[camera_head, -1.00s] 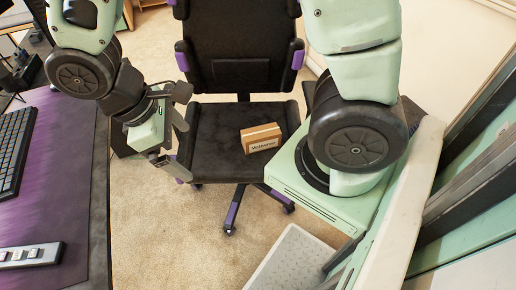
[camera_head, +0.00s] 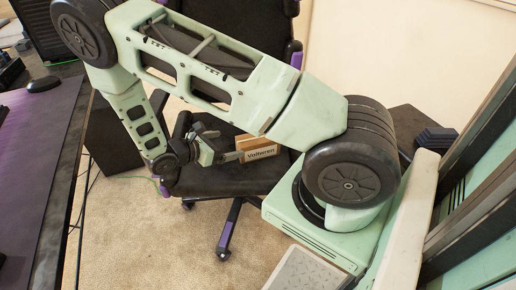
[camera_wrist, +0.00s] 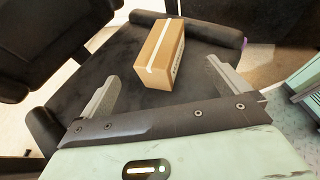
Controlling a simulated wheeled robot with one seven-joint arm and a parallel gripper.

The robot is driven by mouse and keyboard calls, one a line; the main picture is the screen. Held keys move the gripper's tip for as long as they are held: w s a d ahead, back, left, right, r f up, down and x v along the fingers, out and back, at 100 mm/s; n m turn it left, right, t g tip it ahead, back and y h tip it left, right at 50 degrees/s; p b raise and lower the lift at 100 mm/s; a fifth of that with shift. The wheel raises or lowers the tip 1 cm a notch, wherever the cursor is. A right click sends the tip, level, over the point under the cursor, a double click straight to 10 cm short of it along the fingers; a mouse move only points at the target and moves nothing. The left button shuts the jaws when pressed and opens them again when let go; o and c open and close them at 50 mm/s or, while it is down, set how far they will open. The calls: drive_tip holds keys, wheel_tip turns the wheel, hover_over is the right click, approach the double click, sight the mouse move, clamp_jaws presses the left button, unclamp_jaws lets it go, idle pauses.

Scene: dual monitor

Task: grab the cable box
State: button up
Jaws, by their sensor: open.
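The cable box is a small brown cardboard box (camera_head: 257,147) with a white printed label, on the seat of the black office chair. In the wrist view the box (camera_wrist: 162,55) shows a pale tape strip along its top and lies on the dark seat. My gripper (camera_head: 236,156) is low over the seat, just left of the box in the head view. In the wrist view my gripper (camera_wrist: 160,90) has its two fingers wide apart and nothing between them. The box is ahead of the fingertips, roughly between their lines.
The chair seat (camera_head: 225,180) has an armrest (camera_wrist: 187,27) beyond the box in the wrist view. The chair's backrest (camera_wrist: 60,40) rises at left. A desk with a purple mat (camera_head: 35,150) stands at left. Carpet (camera_head: 170,240) lies open below.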

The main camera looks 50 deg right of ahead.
sight(253, 140)
drive_tip(key=b+x, duration=0.2)
drive_tip(key=x, duration=1)
drive_tip(key=shift+d, duration=0.4)
drive_tip(key=c, duration=1.3)
